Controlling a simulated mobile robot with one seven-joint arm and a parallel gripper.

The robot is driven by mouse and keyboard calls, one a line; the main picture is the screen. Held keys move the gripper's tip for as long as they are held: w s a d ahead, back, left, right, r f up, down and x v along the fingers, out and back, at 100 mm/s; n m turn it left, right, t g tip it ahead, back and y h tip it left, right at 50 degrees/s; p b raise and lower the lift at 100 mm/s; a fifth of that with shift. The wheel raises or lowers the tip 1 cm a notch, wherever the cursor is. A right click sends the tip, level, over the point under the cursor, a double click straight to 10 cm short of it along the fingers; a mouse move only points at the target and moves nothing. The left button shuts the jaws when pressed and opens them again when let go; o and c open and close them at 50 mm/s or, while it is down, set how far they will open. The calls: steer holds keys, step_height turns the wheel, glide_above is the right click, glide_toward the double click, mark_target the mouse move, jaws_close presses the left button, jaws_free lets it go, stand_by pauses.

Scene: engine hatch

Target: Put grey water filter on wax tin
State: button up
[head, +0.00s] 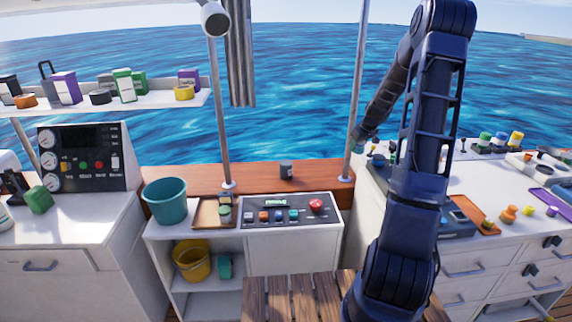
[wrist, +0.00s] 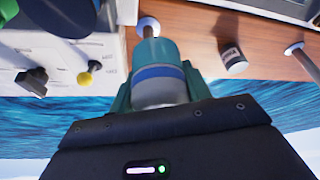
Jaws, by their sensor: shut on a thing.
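My gripper (wrist: 158,74) is shut on a grey cylinder with a blue band, which looks like the grey water filter (wrist: 160,90). Teal fingers press on both its sides. In the head view my gripper (head: 362,137) is at the end of my raised arm, beside the right post; the filter is hard to make out there. A small dark can with a pale label stands upright on the wooden ledge (head: 322,171), apart from my gripper; this can (head: 286,171) also shows in the wrist view (wrist: 232,60). I cannot tell whether it is the wax tin.
A shelf at left holds boxes, a flat black tin (head: 100,97) and a yellow tin (head: 184,93). A teal bucket (head: 165,200) stands beside a wooden tray (head: 201,219). The right counter (head: 470,180) carries several bottles and knobs. The ledge is clear around the can.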

steer(key=a+f+n, duration=0.1)
steer(key=a+f, duration=0.3)
steer(key=a, duration=0.3)
step_height(320, 180, up, 11)
steer(key=m+h, duration=0.4)
steer(key=m, duration=0.6)
glide_above(286, 162)
steer(key=f, duration=2)
steer(key=shift+w+d, duration=0.1)
steer(key=shift+w, duration=0.1)
steer(key=o, duration=1.1)
steer(key=shift+y, duration=0.3)
